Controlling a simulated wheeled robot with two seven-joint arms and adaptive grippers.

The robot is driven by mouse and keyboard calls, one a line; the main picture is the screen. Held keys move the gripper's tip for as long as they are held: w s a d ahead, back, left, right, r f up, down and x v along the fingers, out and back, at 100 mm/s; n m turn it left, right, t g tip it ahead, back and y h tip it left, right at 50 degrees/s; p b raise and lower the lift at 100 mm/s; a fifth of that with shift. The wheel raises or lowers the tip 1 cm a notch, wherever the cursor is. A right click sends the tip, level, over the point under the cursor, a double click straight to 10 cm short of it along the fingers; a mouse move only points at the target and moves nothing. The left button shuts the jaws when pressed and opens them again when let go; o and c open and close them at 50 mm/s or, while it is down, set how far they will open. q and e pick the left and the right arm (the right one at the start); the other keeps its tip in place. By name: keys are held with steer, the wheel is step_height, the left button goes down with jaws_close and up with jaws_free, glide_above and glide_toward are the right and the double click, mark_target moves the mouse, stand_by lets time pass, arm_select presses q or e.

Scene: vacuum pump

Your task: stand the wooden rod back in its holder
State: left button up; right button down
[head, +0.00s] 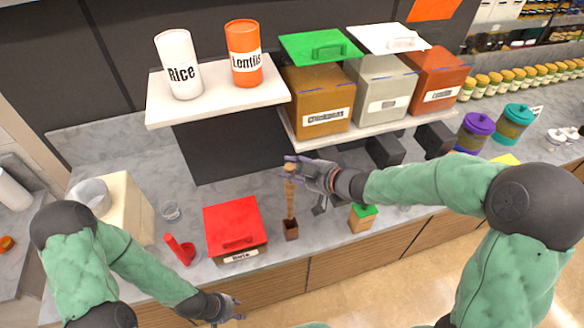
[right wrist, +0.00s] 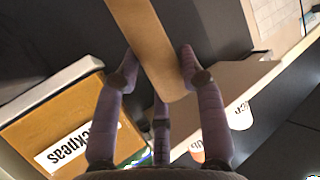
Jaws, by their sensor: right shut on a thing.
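The wooden rod (head: 290,198) is a light brown stick standing nearly upright. My right gripper (head: 289,170) is shut on its upper part. In the right wrist view the rod (right wrist: 160,50) lies between my purple fingers (right wrist: 157,68). The holder (head: 291,231) is a small dark brown square block with an opening on top, on the counter directly below the rod. The rod's lower end is at the holder's opening in the head view; I cannot tell whether it is inside or just above. My left gripper (head: 236,310) is empty, low at the counter's front, with its fingers apart.
A red-lidded box (head: 235,229) stands left of the holder, and a green-topped wooden block (head: 362,217) stands to its right. A red scoop-like thing (head: 181,250) is further left. The shelf (head: 218,100) with canisters and lidded bins overhangs the counter behind.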

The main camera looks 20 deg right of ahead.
mark_target(293, 194)
steer(key=shift+f, duration=0.2)
steer(key=shift+s+f+b, duration=0.1)
steer(key=shift+f+b, duration=1.2)
steer(key=shift+f, duration=0.2)
steer(key=shift+f+b, duration=3.05)
steer(key=shift+f, duration=0.95)
steer(key=c, duration=0.7)
jaws_free()
steer(key=shift+o, duration=0.2)
steer(key=shift+d, duration=0.1)
